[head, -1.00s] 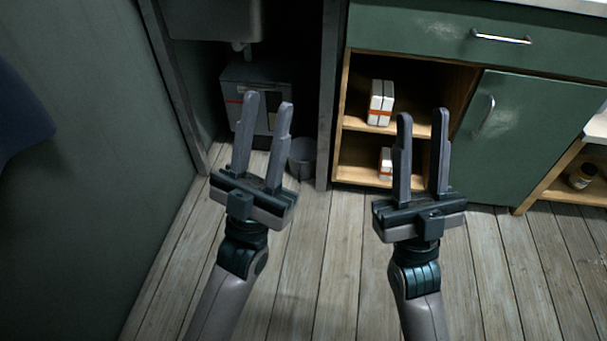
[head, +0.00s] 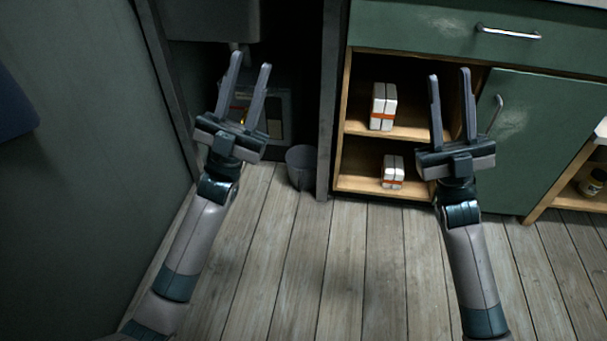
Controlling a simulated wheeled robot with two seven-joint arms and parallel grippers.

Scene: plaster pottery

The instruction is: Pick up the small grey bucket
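The small grey bucket (head: 301,168) stands upright on the wooden floor in the head view, left of centre. It is beside the dark upright post at the edge of the cabinet. My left gripper (head: 250,68) is open and empty, above and to the left of the bucket in the picture. My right gripper (head: 449,74) is open and empty, well to the right of the bucket, in front of the green cabinet. Neither gripper touches the bucket.
A dark box-like unit (head: 282,118) sits in the recess behind my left gripper. The green cabinet (head: 545,140) has open shelves with white boxes, one upper (head: 383,106) and one lower (head: 393,172). A wall closes off the left. The floor (head: 330,260) in front is clear.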

